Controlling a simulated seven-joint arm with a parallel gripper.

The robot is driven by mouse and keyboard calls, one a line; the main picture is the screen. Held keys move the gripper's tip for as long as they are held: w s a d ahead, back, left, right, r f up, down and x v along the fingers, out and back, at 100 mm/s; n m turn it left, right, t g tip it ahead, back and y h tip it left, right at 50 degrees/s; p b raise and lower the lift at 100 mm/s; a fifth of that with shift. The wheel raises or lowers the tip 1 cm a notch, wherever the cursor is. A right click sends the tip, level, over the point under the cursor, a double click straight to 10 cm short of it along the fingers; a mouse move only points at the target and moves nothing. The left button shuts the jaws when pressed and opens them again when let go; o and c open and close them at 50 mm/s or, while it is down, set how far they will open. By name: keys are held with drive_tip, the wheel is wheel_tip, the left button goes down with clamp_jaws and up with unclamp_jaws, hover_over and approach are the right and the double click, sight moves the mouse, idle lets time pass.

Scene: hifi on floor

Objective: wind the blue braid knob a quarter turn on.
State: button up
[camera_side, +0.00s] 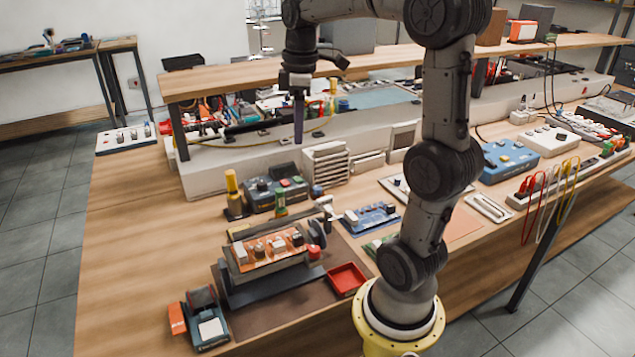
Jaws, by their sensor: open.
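My gripper (298,138) hangs pointing down at the upper left of centre, above the back of the workbench. It is open, holds nothing and is apart from everything below it. Its fingers are seen nearly edge-on. I cannot make out for certain which part is the blue braid knob. An orange panel (240,265) with several small knobs (278,245) sits tilted on a dark stand, below and left of the gripper. A blue board (358,222) with a dark knob (391,209) lies to the right of that panel.
A red tray (347,279) sits right of the stand. A yellow-handled tool (232,184) stands upright behind it. A dark box with buttons (275,193) and a raised shelf (225,80) are further back. A blue box (509,158) is at right. Bare wood (130,240) is at left.

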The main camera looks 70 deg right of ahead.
sight(317, 188)
drive_tip(key=s+d+f+m+g, duration=0.1)
drive_tip(key=s+d+f+m, duration=0.1)
drive_tip(key=d+f, duration=0.35)
drive_tip(key=shift+y, duration=0.3)
drive_tip(key=f, duration=1.1)
drive_tip(key=shift+s+d+f, duration=0.1)
drive_tip(key=shift+d+f, duration=0.15)
drive_tip(key=shift+f, duration=0.15)
clamp_jaws()
